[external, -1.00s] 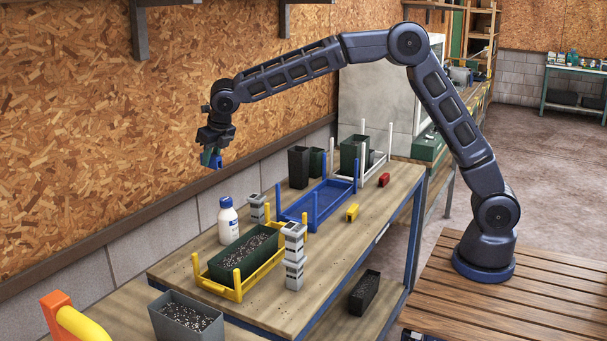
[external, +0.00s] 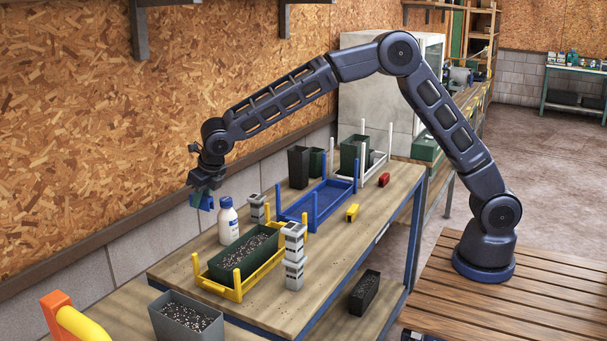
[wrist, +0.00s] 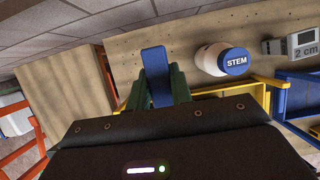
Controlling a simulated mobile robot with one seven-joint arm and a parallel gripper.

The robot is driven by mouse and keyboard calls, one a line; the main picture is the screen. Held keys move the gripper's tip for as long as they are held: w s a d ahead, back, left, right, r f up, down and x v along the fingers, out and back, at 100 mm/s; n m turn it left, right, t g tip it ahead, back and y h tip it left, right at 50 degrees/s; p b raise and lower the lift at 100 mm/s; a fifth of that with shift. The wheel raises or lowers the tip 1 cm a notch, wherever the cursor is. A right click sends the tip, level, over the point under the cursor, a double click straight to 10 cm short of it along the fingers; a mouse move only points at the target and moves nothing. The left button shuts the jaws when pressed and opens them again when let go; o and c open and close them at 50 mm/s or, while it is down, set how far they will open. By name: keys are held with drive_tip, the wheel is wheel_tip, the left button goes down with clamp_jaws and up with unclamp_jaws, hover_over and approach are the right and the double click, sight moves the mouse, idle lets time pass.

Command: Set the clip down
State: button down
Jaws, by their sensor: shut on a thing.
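My gripper (external: 205,188) is shut on the blue clip (external: 205,202). It holds the clip in the air at the wall side of the workbench, left of and a little above the white bottle (external: 228,222). In the wrist view the blue clip (wrist: 155,72) stands out between the green fingers (wrist: 152,98), with bare wood beyond it. A yellow clip-like piece (external: 352,212) and a red one (external: 384,180) lie on the workbench (external: 340,255).
A yellow rack (external: 216,288) holds a soil-filled green planter (external: 240,258). Grey blocks (external: 293,262) and an empty blue rack (external: 322,205) stand nearby. Bench wood left of the bottle is bare.

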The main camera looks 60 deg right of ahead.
sight(205, 256)
wheel_tip(205, 256, down, 16)
drive_tip(key=shift+f, duration=0.25)
idle(0.4)
drive_tip(key=shift+f, duration=0.15)
drive_tip(key=c, duration=1.3)
unclamp_jaws()
drive_tip(key=shift+o, duration=0.2)
